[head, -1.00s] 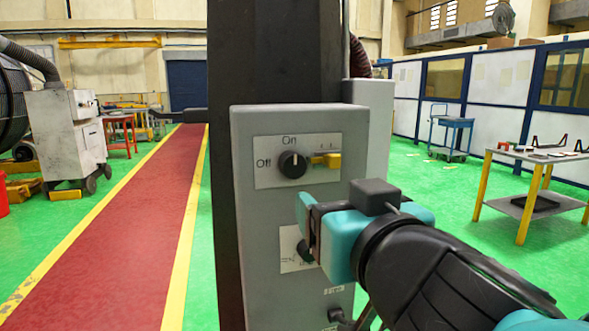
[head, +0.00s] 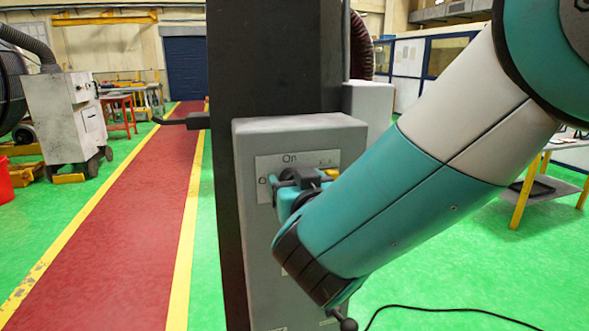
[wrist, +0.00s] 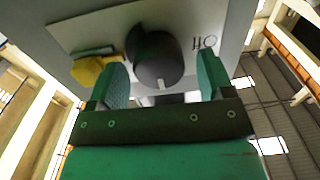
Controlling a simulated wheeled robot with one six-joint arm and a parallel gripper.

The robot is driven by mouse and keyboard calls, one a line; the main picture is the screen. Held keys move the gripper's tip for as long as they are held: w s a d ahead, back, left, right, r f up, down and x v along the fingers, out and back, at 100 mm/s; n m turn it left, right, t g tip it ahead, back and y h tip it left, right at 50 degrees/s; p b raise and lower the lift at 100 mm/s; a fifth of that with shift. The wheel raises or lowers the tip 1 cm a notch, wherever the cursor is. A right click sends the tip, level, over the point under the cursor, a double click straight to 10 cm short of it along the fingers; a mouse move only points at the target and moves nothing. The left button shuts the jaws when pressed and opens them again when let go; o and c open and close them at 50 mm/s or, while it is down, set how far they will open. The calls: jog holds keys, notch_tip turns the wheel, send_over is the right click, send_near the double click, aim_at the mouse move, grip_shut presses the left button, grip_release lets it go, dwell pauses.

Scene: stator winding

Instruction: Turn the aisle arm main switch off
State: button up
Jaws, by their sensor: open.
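The main switch is a round black knob (wrist: 155,50) on a light label plate (wrist: 85,33) on the grey control box (head: 350,135). In the wrist view the picture is upside down. The knob's white mark points toward my gripper's palm, the On side; the Off lettering (wrist: 205,42) is at right. My gripper (wrist: 162,68) is open, with one green finger on each side of the knob. I cannot tell whether they touch it.
A yellow tab (wrist: 90,68) sits beside the knob, close to one finger; it also shows in the head view (head: 331,173). A dark column (head: 285,60) stands behind the box. A red walkway (head: 130,220) runs at left, and a table (head: 540,190) stands at right.

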jog(key=shift+w+a, duration=0.1)
jog(key=shift+w, duration=0.25)
jog(key=c, duration=0.9)
